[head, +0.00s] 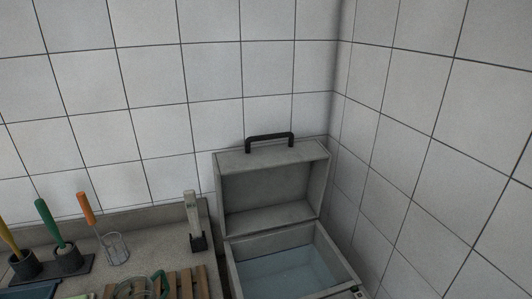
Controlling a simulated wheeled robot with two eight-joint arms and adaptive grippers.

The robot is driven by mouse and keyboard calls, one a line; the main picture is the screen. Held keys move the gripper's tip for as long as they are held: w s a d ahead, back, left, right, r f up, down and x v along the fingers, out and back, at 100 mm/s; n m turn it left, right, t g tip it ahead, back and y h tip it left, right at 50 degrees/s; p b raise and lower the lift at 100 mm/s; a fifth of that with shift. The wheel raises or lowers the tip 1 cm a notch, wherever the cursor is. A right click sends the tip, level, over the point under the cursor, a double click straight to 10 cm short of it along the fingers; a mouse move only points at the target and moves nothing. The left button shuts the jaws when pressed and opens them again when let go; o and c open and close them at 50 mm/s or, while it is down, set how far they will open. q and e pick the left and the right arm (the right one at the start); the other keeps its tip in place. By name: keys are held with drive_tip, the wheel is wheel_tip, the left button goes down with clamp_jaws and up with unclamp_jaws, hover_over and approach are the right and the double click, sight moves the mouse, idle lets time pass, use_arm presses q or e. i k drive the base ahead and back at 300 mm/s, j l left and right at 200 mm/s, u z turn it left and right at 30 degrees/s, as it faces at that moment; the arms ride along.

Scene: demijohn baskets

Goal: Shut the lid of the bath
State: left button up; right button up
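The bath (231,272) is a grey box at the lower middle right, against the corner of the tiled walls. Clear bluish water (287,271) shows inside it. Its lid (265,186) stands open, raised upright at the back, with its hollow inner side facing me. A black handle (270,137) is at the top of the lid. The near part of the bath is cut off by the bottom edge of the picture. Neither of my grippers is in view.
A grey counter (157,231) is left of the bath. It holds brushes with yellow, green (47,219) and orange (86,208) handles in holders, an upright clear tool (192,215) in a black stand, and a wooden slatted rack (186,284). Tiled walls close off the back and right.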

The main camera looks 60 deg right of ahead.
sight(258, 188)
drive_tip(key=z, duration=2.35)
